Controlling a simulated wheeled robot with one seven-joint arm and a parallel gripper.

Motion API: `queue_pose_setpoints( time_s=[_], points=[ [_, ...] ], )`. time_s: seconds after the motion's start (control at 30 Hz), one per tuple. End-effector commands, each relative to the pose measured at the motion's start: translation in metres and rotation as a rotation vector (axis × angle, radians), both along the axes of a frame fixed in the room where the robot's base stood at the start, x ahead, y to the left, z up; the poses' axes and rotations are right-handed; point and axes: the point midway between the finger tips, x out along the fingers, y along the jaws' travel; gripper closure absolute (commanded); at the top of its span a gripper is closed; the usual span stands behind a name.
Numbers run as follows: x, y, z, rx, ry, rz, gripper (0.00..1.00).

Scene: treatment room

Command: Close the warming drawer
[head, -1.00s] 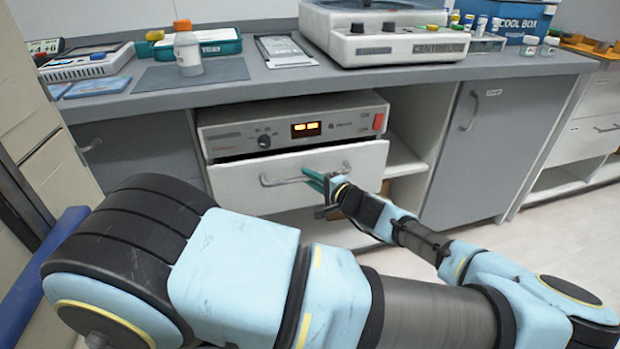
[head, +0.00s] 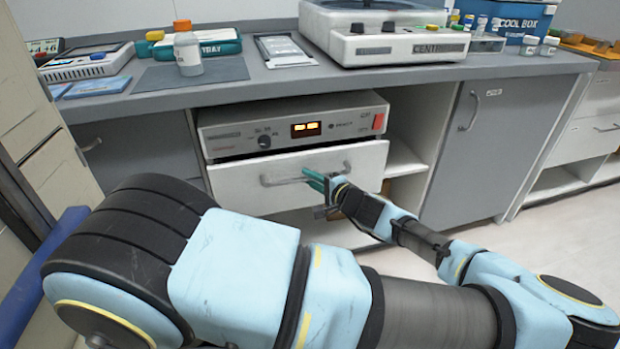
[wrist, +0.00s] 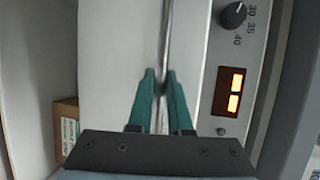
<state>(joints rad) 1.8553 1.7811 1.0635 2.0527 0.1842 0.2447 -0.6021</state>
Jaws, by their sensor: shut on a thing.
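The warming drawer has a white front (head: 230,185) with a grey bar handle (head: 285,180), below a grey control panel (head: 220,135) with a knob and lit orange display. The front stands forward of the panel, with a dark gap above it. My gripper (head: 314,179) is at the right part of the handle, its green fingers shut on the bar. In the wrist view, the fingers of my gripper (wrist: 159,78) pinch the handle (wrist: 166,40) in front of the white drawer front (wrist: 105,60). The drawer's inside is hidden.
The grey counter (head: 270,85) above carries a centrifuge (head: 390,45), a jar (head: 187,55) and a cool box (head: 520,22). An open shelf (head: 405,160) and a grey cabinet door (head: 470,150) are to the right.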

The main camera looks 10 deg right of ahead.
Motion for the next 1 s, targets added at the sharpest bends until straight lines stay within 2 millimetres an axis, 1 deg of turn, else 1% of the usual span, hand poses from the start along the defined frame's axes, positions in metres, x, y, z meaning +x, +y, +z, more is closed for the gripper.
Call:
queue_pose_setpoints(
  time_s=[0.27,0.33,0.5,0.6,0.9,0.93,1.0],
  points=[
    [0.0,0.0,-0.001,0.0,0.001,0.0,1.0],
    [0.005,0.001,-0.001,0.0,0.001,0.001,1.0],
    [0.031,0.005,-0.002,-0.002,0.0,0.003,1.0],
    [0.04,0.006,-0.001,0.0,0.001,0.001,1.0],
    [0.043,0.005,0.0,-0.001,0.001,-0.001,1.0],
    [0.043,0.005,0.0,0.0,0.0,-0.001,0.79],
    [0.043,0.005,0.0,0.0,0.0,0.0,0.72]
  ],
)
